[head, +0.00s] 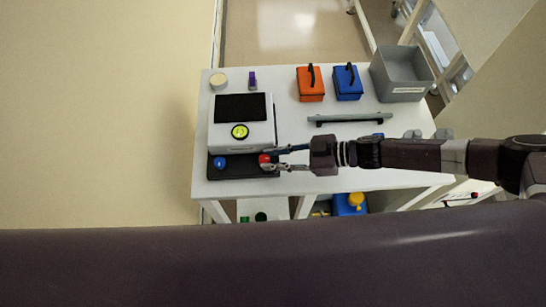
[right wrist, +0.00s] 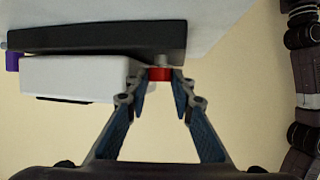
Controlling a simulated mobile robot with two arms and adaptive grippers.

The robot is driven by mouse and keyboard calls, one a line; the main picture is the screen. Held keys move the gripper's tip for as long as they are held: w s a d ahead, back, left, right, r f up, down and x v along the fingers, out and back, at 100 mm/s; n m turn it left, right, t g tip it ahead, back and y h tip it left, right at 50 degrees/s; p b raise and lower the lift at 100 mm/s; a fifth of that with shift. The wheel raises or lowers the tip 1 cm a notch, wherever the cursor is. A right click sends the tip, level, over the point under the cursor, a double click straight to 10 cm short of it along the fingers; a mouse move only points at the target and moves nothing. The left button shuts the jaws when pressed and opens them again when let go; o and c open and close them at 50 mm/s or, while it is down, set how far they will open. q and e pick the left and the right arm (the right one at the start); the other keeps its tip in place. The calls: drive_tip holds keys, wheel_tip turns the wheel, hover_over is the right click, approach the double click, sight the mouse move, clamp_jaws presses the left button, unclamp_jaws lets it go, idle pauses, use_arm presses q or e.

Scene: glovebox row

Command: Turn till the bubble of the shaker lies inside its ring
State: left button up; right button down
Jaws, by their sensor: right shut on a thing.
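The shaker (head: 227,140) is a white box with a dark top panel on a black base plate, at the left of the white table. A round yellow-green bubble level (head: 240,131) sits on its front part; the bubble's place in the ring is too small to tell. A blue knob (head: 219,163) is at the base's front left. A red knob (head: 264,159) is at its front right. My right gripper (head: 272,161) comes in from the right and is shut on the red knob, which also shows between the fingertips in the right wrist view (right wrist: 159,74). My left gripper is not in view.
Behind the shaker stand a round beige item (head: 218,81) and a small purple item (head: 252,80). An orange box (head: 310,87), a blue box (head: 348,85) and a grey bin (head: 408,93) stand at the back. A grey bar (head: 349,118) lies mid-table.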

idle(0.3)
drive_tip(key=c, duration=1.7)
unclamp_jaws()
drive_tip(key=shift+o, duration=0.2)
drive_tip(key=shift+w, duration=0.1)
drive_tip(key=shift+d+r, duration=0.25)
drive_tip(key=shift+d, duration=0.25)
drive_tip(key=v, duration=0.6)
drive_tip(key=shift+f, duration=0.1)
drive_tip(key=shift+s+d, duration=0.3)
drive_tip(key=shift+d, duration=0.1)
